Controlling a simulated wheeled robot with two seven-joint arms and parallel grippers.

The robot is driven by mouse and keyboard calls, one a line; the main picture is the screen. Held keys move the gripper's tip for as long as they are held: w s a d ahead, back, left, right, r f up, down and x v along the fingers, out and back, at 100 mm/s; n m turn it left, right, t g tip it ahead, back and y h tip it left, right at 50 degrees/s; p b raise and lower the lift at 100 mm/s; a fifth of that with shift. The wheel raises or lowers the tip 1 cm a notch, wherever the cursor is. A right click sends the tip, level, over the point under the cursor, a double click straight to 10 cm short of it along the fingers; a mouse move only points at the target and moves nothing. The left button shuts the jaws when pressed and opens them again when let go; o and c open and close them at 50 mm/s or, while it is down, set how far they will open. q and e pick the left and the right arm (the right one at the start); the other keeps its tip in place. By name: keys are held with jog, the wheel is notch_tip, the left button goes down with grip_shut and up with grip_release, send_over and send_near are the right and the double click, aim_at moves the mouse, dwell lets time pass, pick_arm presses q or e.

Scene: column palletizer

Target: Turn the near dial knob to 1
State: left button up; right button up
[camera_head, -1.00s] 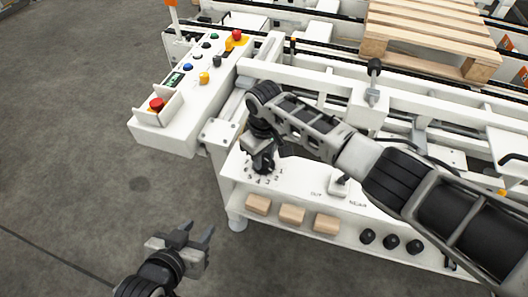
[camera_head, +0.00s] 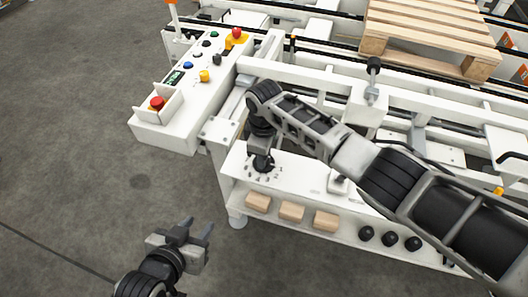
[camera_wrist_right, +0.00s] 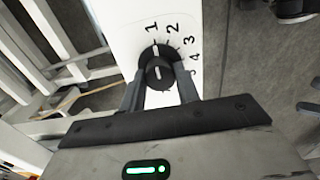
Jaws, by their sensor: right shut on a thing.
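The near dial knob (camera_wrist_right: 160,72) is black and round with a white line. It sits on a white panel with printed numerals 1 to 5 around it. Its white line points up, roughly toward the 1 in the right wrist view. My right gripper (camera_wrist_right: 159,83) is shut on the knob, one finger on each side. In the head view my right gripper (camera_head: 263,162) reaches down onto the dial and mostly hides the knob. My left gripper (camera_head: 196,230) is open and empty, low in the head view, over the floor and away from the panel.
A control box (camera_head: 185,100) with coloured buttons stands at the upper left. Several wooden blocks (camera_head: 291,212) and black knobs (camera_head: 391,240) sit on the shelf below the dial panel. A wooden pallet (camera_head: 430,30) lies on the conveyor behind. The floor at left is clear.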

jog(key=shift+r, duration=0.1)
jog(key=o, duration=1)
notch_tip(320, 180, up, 16)
jog(key=shift+f+p, duration=0.1)
jog(key=shift+p, duration=0.55)
